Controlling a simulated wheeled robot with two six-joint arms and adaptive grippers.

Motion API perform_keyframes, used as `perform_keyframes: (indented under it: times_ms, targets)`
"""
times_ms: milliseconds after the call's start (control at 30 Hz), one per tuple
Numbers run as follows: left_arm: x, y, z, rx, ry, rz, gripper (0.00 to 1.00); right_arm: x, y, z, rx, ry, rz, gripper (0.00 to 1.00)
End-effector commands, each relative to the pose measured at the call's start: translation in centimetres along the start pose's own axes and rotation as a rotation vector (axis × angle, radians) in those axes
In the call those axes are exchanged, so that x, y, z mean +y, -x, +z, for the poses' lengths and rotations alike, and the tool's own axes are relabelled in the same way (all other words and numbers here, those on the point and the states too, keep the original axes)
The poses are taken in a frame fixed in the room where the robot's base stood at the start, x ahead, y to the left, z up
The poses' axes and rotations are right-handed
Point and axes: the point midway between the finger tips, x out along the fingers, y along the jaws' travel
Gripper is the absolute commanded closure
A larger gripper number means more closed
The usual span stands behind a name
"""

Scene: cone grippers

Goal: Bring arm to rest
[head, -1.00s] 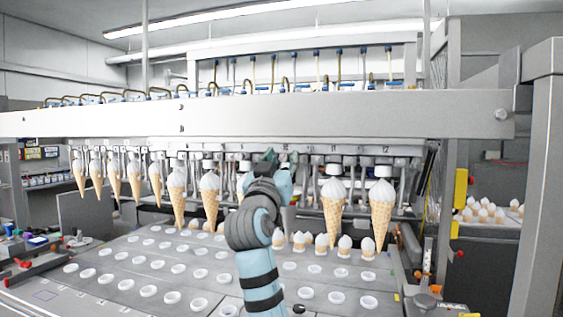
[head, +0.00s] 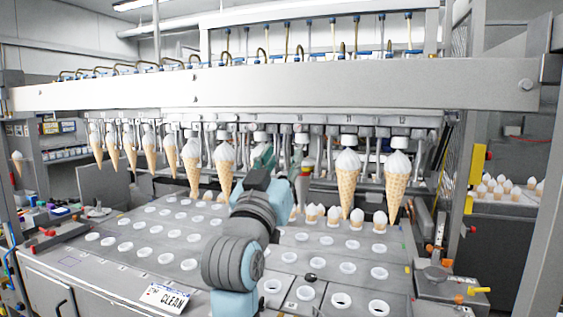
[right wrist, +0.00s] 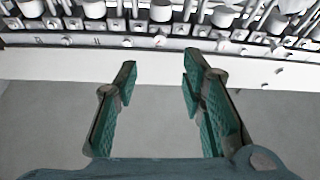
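My right arm reaches up from the bottom middle of the head view, and its gripper (head: 268,160) is in front of the row of hanging cones. The right wrist view shows this gripper (right wrist: 160,72) with its two green-padded fingers apart and nothing between them. A pale rail (right wrist: 160,68) and a row of metal holders run beyond the fingertips. Filled cones hang on both sides of the gripper, such as one on its right (head: 347,185) and one on its left (head: 223,170). The arm hides part of the row. My left gripper is in neither view.
A wide grey beam (head: 300,83) spans the machine above the cones. Below is a deck (head: 120,262) with rows of round holes; small cones stand in its back rows. A "CLEAN" sign (head: 165,298) is at the front edge. A post (head: 548,200) stands at the right.

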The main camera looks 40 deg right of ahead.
Motion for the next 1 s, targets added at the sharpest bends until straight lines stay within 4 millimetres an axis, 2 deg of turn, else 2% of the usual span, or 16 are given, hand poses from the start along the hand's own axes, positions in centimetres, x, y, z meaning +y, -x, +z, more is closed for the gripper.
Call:
perform_keyframes:
  times_ms: [533, 633, 667, 767, 833, 867, 900, 967, 1000]
  targets:
    - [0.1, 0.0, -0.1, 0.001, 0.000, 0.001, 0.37, -0.1, 0.0, 0.1, -0.001, 0.000, -0.002, 0.63]
    - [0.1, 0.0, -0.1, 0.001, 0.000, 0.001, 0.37, -0.7, 0.3, 2.1, -0.032, 0.013, -0.029, 0.63]
    - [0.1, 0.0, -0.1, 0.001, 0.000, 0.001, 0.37, -1.1, 0.5, 3.4, -0.054, 0.021, -0.048, 0.63]
    - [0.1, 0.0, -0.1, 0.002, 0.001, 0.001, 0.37, -2.8, 2.4, 10.6, -0.173, 0.067, -0.150, 0.63]
    - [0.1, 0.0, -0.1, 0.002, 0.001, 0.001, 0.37, -3.8, 5.2, 17.4, -0.296, 0.113, -0.249, 0.63]
    - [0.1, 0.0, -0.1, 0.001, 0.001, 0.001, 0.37, -4.0, 6.7, 20.4, -0.354, 0.133, -0.296, 0.63]
    - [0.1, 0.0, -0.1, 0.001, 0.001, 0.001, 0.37, -3.9, 9.1, 24.4, -0.436, 0.163, -0.359, 0.63]
    - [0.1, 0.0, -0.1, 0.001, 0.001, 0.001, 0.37, -3.4, 13.1, 29.9, -0.560, 0.208, -0.452, 0.63]
    - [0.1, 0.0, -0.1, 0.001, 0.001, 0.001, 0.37, -2.6, 16.0, 33.0, -0.643, 0.238, -0.512, 0.63]
